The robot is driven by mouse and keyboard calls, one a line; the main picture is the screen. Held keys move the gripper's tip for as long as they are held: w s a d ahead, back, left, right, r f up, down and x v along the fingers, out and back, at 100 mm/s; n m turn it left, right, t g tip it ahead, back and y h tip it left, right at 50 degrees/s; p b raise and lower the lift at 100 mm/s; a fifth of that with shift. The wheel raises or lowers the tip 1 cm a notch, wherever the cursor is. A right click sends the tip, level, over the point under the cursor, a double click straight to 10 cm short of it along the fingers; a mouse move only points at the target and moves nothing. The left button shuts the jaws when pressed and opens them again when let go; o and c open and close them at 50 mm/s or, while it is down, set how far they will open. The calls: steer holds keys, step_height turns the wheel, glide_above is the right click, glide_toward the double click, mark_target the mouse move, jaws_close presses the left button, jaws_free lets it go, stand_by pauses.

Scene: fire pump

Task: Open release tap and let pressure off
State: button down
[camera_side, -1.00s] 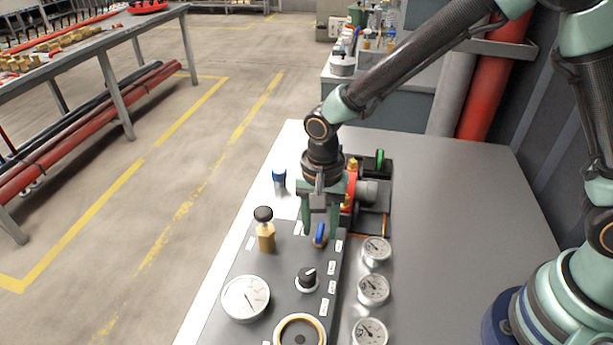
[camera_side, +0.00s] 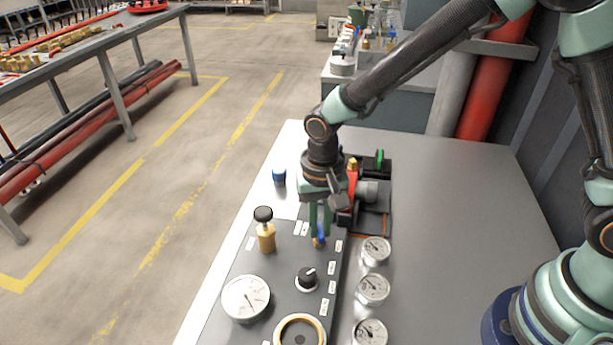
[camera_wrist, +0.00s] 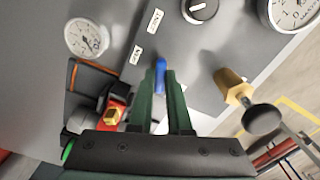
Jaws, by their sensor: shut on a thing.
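The tap with the blue lever (camera_side: 321,239) stands at the far end of the dark grey panel (camera_side: 287,277). My gripper (camera_side: 318,236) points straight down over it, its green fingers shut on the blue lever. In the wrist view, the blue lever (camera_wrist: 160,66) shows between the two fingertips (camera_wrist: 160,82). The fingers hide part of the lever and most of the tap's body in the side view.
A brass valve with a black knob (camera_side: 265,230) stands left of my gripper. A black selector knob (camera_side: 307,279), a large dial (camera_side: 246,298) and small gauges (camera_side: 373,289) are nearer. A red and black pump assembly (camera_side: 372,195) is close behind on the right. The bench's right side is clear.

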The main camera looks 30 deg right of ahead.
mark_target(320, 229)
steer(key=n, duration=1.3)
steer(key=shift+r+n, duration=0.1)
steer(key=shift+n, duration=0.3)
stand_by(0.3)
steer(key=c, duration=0.9)
jaws_free()
steer(key=shift+o, duration=0.2)
step_height(320, 229, up, 12)
